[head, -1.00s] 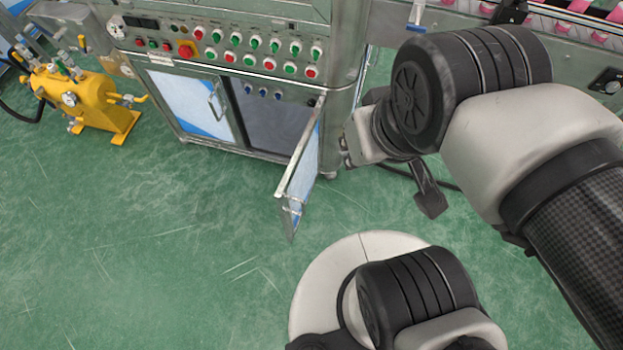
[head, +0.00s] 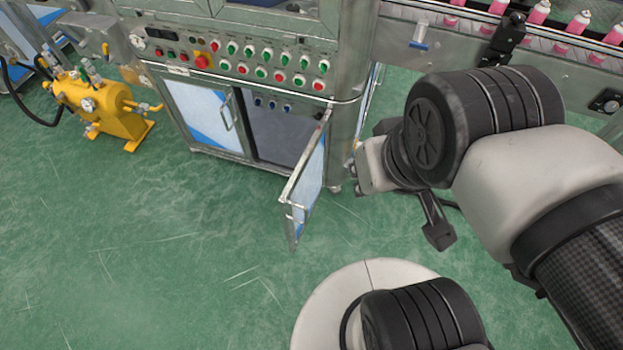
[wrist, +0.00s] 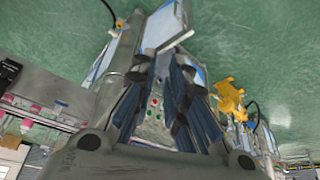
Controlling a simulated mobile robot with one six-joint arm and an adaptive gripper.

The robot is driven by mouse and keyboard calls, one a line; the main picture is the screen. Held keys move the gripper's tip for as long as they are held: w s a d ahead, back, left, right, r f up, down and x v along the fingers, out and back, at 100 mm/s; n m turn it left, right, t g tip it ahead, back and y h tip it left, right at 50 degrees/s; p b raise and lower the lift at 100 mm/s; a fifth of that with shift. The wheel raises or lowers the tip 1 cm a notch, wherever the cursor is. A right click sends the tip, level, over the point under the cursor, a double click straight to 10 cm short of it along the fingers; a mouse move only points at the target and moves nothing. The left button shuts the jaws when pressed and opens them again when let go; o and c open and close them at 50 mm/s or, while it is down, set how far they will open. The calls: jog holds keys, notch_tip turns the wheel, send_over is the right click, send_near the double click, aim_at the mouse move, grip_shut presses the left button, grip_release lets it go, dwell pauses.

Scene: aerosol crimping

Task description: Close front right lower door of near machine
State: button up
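The near machine's front right lower door (head: 305,184) stands wide open in the head view, swung out toward me from its right side. Its bar handle is on the outward end. The dark cabinet opening (head: 281,137) shows behind it. The left lower door (head: 203,112) beside it is shut. In the wrist view my gripper (wrist: 157,66) is open and empty, its two fingers apart, with machine buttons visible between them. A white and blue panel, seemingly the open door (wrist: 163,24), lies beyond the fingertips. In the head view my gripper is mostly hidden behind my arm, right of the door.
A button panel (head: 240,62) runs above the doors. A yellow pressure unit (head: 108,108) stands at left. A conveyor with pink cans (head: 540,15) runs at upper right. The green floor (head: 170,240) in front of and left of the door is clear.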

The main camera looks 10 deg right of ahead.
jog(key=shift+w+a+f+m+g+y+p, duration=0.2)
jog(key=shift+w+a+m+g+y+p, duration=0.1)
jog(key=shift+w+g, duration=0.15)
grip_shut()
jog(key=w+f+m+g+y+p, duration=0.3)
jog(key=w+f+m+y+p, duration=0.2)
jog(key=w+f+m+y, duration=0.8)
jog(key=m+t+h+p, duration=0.4)
jog(key=m+t, duration=0.2)
jog(key=m, duration=0.5)
send_near(292, 196)
jog(key=b+x, duration=0.3)
jog(key=x, duration=0.1)
jog(key=shift+s+a+f+b, duration=0.1)
jog(key=shift+s+f+b, duration=0.05)
jog(key=shift+f+b, duration=0.2)
jog(key=shift+w+a+r, duration=0.15)
jog(key=shift+w+a, duration=0.25)
jog(key=shift+a, duration=0.1)
